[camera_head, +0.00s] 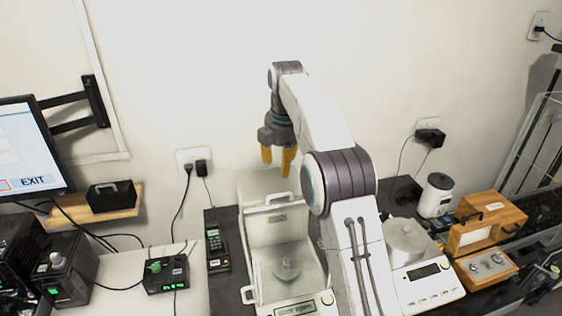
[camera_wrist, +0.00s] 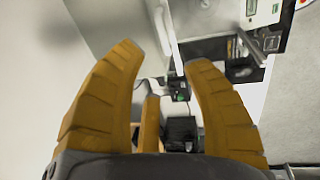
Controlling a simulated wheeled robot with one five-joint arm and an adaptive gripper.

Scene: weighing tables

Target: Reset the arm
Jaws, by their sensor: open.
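Part of the bench and equipment lies far beyond the fingertips there.
The balance has a round pan (camera_head: 287,268) and a lit front display. To the right stand a second scale (camera_head: 427,290), a white canister (camera_head: 436,195) and a wooden box (camera_head: 490,220). At left are a monitor (camera_head: 30,145) and a green-knobbed device (camera_head: 166,275).

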